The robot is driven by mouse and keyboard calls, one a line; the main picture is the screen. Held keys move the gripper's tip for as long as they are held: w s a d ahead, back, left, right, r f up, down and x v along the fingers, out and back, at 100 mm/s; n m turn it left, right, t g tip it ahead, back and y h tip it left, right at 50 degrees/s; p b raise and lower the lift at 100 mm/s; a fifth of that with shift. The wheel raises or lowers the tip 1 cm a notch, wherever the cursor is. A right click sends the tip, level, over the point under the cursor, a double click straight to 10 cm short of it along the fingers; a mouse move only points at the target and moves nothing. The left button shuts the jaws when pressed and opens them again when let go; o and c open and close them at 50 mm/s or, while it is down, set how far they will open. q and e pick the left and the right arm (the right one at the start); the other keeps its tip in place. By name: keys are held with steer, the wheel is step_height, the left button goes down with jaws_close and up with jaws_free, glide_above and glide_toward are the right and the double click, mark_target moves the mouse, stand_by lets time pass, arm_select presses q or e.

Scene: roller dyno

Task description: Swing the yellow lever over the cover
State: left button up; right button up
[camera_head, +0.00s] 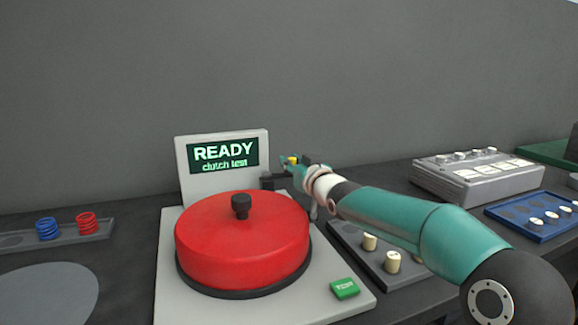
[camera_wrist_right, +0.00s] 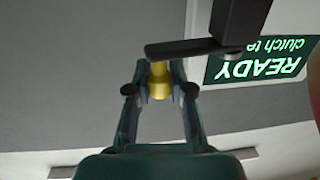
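The red round cover (camera_head: 240,245) with a black knob (camera_head: 241,206) sits on the light grey dyno base (camera_head: 168,285). The yellow lever (camera_head: 291,160) shows as a small yellow tip behind the cover's right side, mostly hidden by my right gripper (camera_head: 294,166). In the right wrist view the lever's yellow grip (camera_wrist_right: 158,83) is between my right fingertips (camera_wrist_right: 159,88), with the pads against both its sides. A dark bar (camera_wrist_right: 185,48) crosses just past the fingertips. The lever is beside the cover, not across it. My left gripper is not in view.
A display (camera_head: 224,165) reading "READY clutch test" stands behind the cover. A green button (camera_head: 345,288) is at the base's front right. A tray with cream pegs (camera_head: 392,262) lies under my right arm.

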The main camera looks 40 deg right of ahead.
steer(key=o, duration=0.4)
steer(key=shift+s, duration=0.15)
steer(key=v, duration=1.1)
steer(key=shift+s, duration=0.4)
steer(key=shift+a, duration=0.15)
